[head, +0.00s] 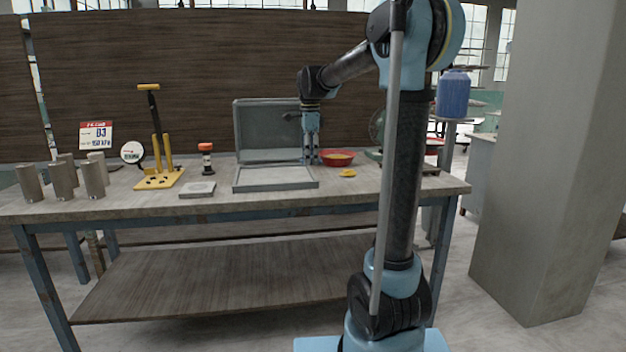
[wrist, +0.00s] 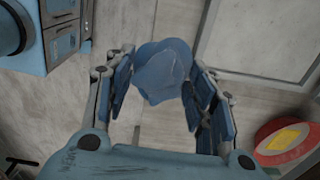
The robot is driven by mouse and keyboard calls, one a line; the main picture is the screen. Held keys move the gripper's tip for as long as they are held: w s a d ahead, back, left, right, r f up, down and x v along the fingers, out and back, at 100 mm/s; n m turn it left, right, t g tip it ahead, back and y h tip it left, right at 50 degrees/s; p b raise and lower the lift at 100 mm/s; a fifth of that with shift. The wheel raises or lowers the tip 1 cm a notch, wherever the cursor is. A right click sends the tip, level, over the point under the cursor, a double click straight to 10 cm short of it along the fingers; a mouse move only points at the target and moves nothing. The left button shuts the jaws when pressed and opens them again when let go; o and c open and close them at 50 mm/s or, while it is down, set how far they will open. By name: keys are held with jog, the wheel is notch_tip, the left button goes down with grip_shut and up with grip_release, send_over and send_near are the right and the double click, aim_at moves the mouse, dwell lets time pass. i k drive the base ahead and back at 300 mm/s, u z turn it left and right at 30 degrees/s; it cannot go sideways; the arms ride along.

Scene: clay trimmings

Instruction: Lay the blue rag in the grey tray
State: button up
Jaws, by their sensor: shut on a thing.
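The blue rag (wrist: 160,68) is bunched between the fingertips of my gripper (wrist: 163,85) in the wrist view. My gripper is shut on it, with the two fingers held apart by the cloth. In the head view my gripper (head: 311,151) points down near the right side of a grey, shallow, tray-like case with a raised lid (head: 275,187). The rag cannot be made out clearly there. In the wrist view a grey rimmed panel, which looks like part of this tray (wrist: 262,38), lies to the upper right of the rag. The rag appears beside it, over the bench top.
A red bowl (head: 325,158) with yellow contents stands just right of my gripper, with a yellow piece (head: 347,173) before it. A small grey slab (head: 198,189), a dark jar (head: 206,160), a yellow stand (head: 158,179) and several metal cylinders (head: 93,180) occupy the bench's left.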

aim_at(295, 175)
jog(key=z, duration=0.05)
jog(key=k, duration=0.65)
jog(key=u, duration=0.55)
jog(key=i, duration=1.3)
jog(key=z, duration=0.3)
